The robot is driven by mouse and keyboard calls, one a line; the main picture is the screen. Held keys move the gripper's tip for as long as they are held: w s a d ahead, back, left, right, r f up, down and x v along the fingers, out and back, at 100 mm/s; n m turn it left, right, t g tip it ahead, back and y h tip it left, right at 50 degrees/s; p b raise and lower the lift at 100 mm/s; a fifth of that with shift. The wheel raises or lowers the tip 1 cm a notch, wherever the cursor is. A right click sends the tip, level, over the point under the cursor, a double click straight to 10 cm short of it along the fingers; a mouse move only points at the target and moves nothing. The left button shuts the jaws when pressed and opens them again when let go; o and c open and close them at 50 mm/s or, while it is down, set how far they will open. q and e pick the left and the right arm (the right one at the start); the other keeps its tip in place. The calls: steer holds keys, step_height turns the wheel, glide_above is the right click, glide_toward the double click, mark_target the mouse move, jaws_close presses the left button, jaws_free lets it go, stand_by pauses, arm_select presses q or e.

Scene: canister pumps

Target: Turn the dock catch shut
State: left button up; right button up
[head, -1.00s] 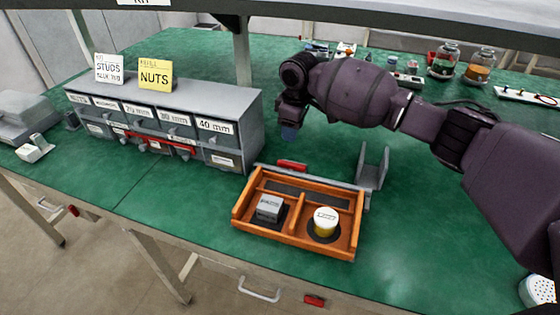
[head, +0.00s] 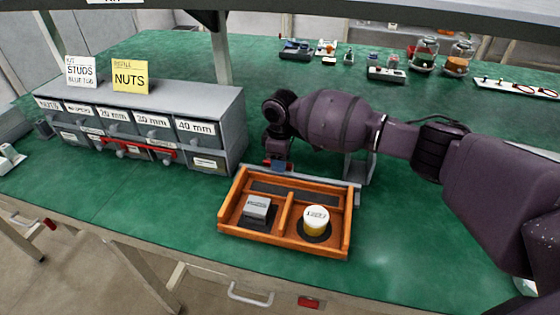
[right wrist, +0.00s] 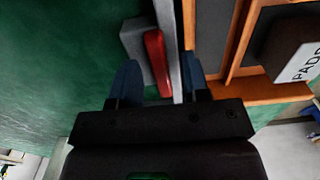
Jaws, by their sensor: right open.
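The red dock catch (right wrist: 156,62) shows in the right wrist view, on a grey block beside a grey rail (right wrist: 190,22). Its bar lies nearly along the rail. The orange tray (head: 284,241) sits against the front of that rail in the head view. My right gripper (head: 278,165) points down at the tray's back edge and hides most of the catch there. In the right wrist view, the open blue fingers of the right gripper (right wrist: 160,72) lie either side of the red bar and rail. Contact cannot be told. My left gripper is out of view.
The tray holds a grey box (head: 257,207) and a yellow canister with a white lid (head: 316,220). A grey drawer cabinet (head: 228,125) stands close to the left. A grey bracket (head: 358,170) stands behind the tray's right end.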

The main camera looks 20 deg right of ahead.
steer(key=shift+f, duration=0.3)
steer(key=shift+c, duration=0.3)
jaws_close()
